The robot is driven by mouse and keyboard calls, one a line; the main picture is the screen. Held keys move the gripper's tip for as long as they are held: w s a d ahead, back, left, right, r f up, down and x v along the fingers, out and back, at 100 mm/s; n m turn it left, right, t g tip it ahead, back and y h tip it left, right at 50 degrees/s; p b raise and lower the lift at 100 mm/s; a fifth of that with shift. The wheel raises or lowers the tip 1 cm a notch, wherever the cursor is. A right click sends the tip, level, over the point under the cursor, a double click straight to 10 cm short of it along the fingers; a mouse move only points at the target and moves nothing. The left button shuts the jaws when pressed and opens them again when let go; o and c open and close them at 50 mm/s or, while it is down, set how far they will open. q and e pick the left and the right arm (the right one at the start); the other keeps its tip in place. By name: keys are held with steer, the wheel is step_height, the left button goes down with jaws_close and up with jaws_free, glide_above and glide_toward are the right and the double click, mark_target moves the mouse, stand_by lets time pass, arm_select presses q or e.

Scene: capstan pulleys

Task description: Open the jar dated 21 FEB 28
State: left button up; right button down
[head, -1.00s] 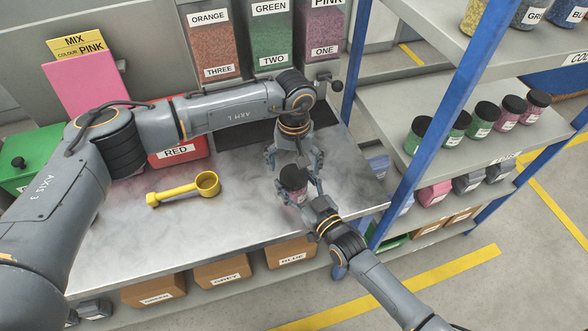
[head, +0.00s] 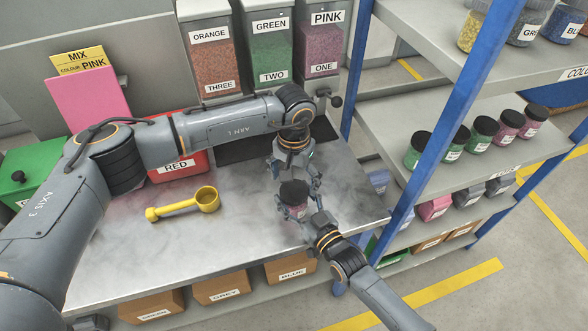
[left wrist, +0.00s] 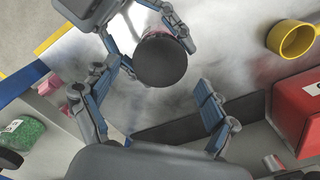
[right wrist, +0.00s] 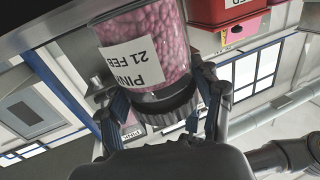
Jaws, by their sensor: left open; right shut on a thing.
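A jar of pink beads with a black lid (head: 294,190) is held upright over the metal bench. In the right wrist view the jar (right wrist: 160,45) appears upside down, its label reading PINK and 21 FEB; the year is out of sight. My right gripper (head: 306,208) is shut on the jar, its fingers on either side near the lid. My left gripper (head: 295,172) is open, just behind and above the lid. In the left wrist view the round lid (left wrist: 160,62) lies beyond my left fingers (left wrist: 155,100), apart from them.
A yellow scoop (head: 185,205) lies on the bench (head: 150,265) to the left. A red bin (head: 180,160) and bead dispensers (head: 270,50) stand at the back. A blue-posted shelf (head: 470,175) with several jars is close on the right.

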mark_target(293, 190)
arm_select(q)
steer(key=shift+f, duration=1.5)
steer(key=shift+c, duration=0.4)
steer(key=c, duration=1.1)
steer(key=n, duration=0.5)
steer(key=shift+n, duration=0.4)
steer(key=n, duration=0.7)
steer(key=shift+s+d, duration=0.1)
steer(key=o, duration=1.2)
steer(key=shift+o, duration=0.2)
